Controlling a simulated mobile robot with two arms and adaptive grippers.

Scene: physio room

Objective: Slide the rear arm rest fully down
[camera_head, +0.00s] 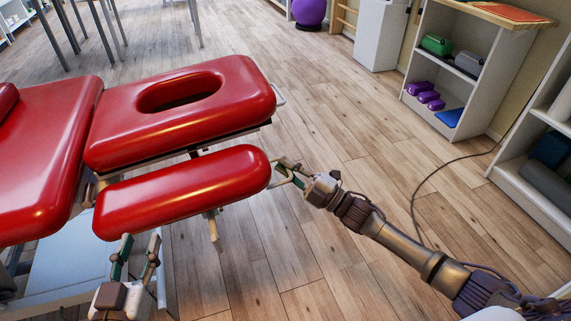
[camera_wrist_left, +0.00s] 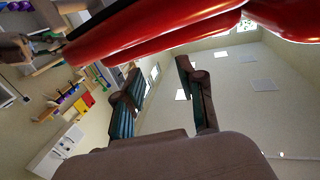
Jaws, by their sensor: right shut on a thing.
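A long red padded arm rest (camera_head: 185,190) lies alongside the red head section (camera_head: 205,105) of the treatment table, on its near side. Only this one arm rest is in view. My right gripper (camera_head: 284,172) is at the right end of the arm rest, shut on a pale handle there; the fingers partly hide it. My left gripper (camera_head: 138,246) is below the near edge of the arm rest, its fingers apart and empty. In the left wrist view its open fingers (camera_wrist_left: 160,98) point up below red padding (camera_wrist_left: 150,35).
The table's main red pad (camera_head: 40,150) extends left. A white shelf (camera_head: 470,75) with purple and green items stands at the upper right, another at the right edge. A dark cable (camera_head: 415,205) crosses the wooden floor. The floor right of the table is mostly clear.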

